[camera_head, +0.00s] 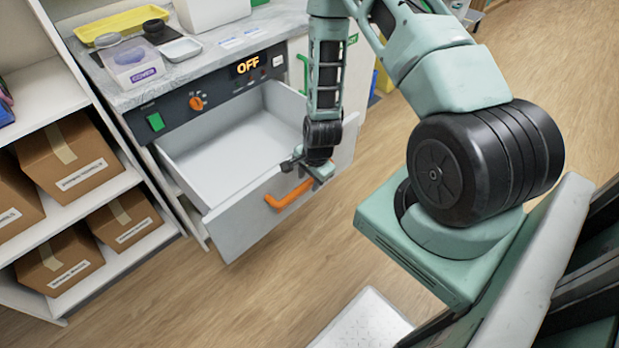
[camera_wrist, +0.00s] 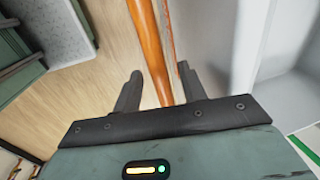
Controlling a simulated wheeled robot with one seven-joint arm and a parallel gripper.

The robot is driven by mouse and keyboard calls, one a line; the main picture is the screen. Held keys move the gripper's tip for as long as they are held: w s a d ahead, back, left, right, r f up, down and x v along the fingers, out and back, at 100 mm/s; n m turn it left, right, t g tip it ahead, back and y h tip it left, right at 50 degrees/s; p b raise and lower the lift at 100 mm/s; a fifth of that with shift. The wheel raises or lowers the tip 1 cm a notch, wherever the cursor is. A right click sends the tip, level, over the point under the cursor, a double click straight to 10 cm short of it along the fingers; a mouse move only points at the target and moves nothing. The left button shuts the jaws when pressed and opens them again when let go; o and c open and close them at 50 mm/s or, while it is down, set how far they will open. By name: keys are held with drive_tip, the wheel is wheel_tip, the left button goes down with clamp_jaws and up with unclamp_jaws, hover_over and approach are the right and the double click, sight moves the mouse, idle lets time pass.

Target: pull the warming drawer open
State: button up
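The warming drawer (camera_head: 225,150) is pulled far out of the counter unit, and its pale inside looks empty. Its front panel (camera_head: 237,222) carries an orange bar handle (camera_head: 288,195). In the head view my gripper (camera_head: 308,174) is at the top of the drawer front, by the handle's right part. In the wrist view the handle (camera_wrist: 150,45) runs between the two spread fingers of my gripper (camera_wrist: 158,78). The left finger stands clear of the handle. The right finger is close to it, on the drawer side; whether it touches I cannot tell.
A control panel (camera_head: 178,105) with a green switch, an orange knob and an "OFF" display sits above the drawer. Shelves with cardboard boxes (camera_head: 67,155) stand at left. A white textured platform (camera_head: 365,325) lies low in front. Wood floor in front of the drawer is clear.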

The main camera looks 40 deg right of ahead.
drive_tip(key=s+r, duration=0.1)
drive_tip(key=r, duration=0.7)
drive_tip(key=s+r, duration=0.2)
drive_tip(key=r, duration=0.7)
drive_tip(key=shift+s+p, duration=0.25)
drive_tip(key=shift+p, duration=0.05)
drive_tip(key=s+a+r+n+g+y, duration=0.1)
drive_tip(key=a+r+n, duration=0.4)
drive_tip(key=a+n, duration=0.3)
drive_tip(key=s+a+r+n+y, duration=0.15)
drive_tip(key=a+r+n, duration=0.35)
drive_tip(key=a, duration=0.5)
drive_tip(key=s+a+r+n+h, duration=0.1)
drive_tip(key=s+a+r+n, duration=0.2)
drive_tip(key=s+n, duration=0.3)
drive_tip(key=s+a+r+n+g+h, duration=0.1)
drive_tip(key=s+a+r+n, duration=0.3)
drive_tip(key=s+n, duration=0.1)
drive_tip(key=shift+s+a+r+n, duration=0.2)
drive_tip(key=shift+s+r+n, duration=0.2)
drive_tip(key=shift+n, duration=0.3)
